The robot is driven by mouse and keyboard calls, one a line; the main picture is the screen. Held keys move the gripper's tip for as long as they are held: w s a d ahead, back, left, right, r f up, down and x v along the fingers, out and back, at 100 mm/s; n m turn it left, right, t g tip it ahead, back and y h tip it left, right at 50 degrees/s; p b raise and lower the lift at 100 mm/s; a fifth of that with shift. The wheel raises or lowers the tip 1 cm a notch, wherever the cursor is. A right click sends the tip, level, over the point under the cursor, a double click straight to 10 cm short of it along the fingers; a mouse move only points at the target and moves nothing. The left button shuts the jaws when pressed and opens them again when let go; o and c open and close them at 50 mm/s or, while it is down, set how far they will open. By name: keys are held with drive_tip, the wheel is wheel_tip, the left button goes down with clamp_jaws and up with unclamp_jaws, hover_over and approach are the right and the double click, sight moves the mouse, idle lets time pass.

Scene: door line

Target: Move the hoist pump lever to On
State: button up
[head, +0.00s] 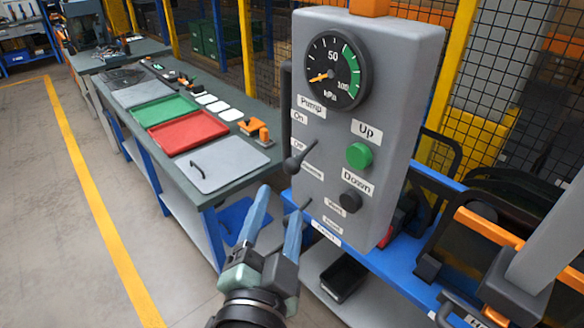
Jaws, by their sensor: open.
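The grey hoist control box (385,115) stands upright in the middle of the head view. Its pump lever (301,156) is a dark stick with a thick end, on the left part of the front face. The lever slants down-left beside the "Off" label (297,145), below the "On" label (299,117). My gripper (280,202) is open and empty, its two blue fingers pointing up. It is below the pump lever and apart from it in the picture. A second, smaller dark lever (299,209) shows close to the right fingertip, partly hidden.
The box also carries a gauge (333,72) with its orange needle low, a green Up button (359,155) and a black Down button (351,200). A bench (218,194) with coloured trays stands at left. A blue frame with black and orange parts is at right. Floor at left is clear.

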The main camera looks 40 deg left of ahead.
sight(290, 171)
drive_tip(key=p+x, duration=0.3)
drive_tip(key=x, duration=0.7)
drive_tip(key=shift+p, duration=0.35)
drive_tip(key=shift+w+a, duration=0.25)
drive_tip(key=shift+w, duration=0.2)
clamp_jaws()
idle(0.5)
